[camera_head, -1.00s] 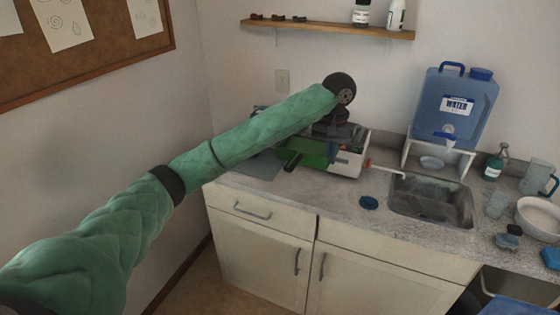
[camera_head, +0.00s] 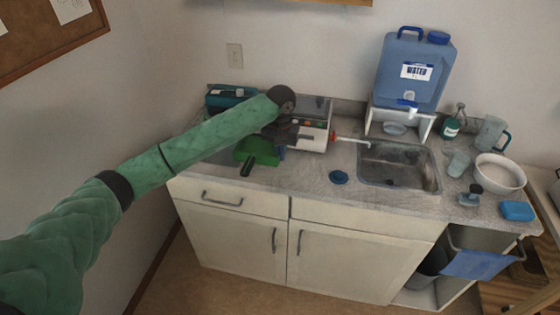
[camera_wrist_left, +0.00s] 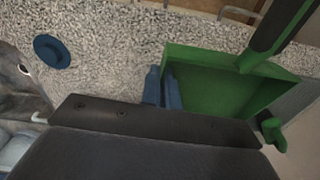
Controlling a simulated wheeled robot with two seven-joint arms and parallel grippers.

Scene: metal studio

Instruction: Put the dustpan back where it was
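The green dustpan (camera_head: 257,150) is at the left part of the counter, its dark handle pointing toward the counter's front edge. It also shows in the left wrist view (camera_wrist_left: 220,92), with the dark handle at the top right. My left gripper (camera_head: 281,152) is at the dustpan's right side in the head view. In the left wrist view its two blue fingers (camera_wrist_left: 162,88) are close together with the dustpan's side wall between them. I cannot tell whether the dustpan touches the counter. My right gripper is out of view.
A white and grey appliance (camera_head: 313,138) stands right beside my left gripper, with a teal box (camera_head: 228,97) behind. A round blue lid (camera_head: 338,177) lies before the sink (camera_head: 398,168). A blue water jug (camera_head: 412,72) stands behind. The counter front (camera_head: 300,185) is clear.

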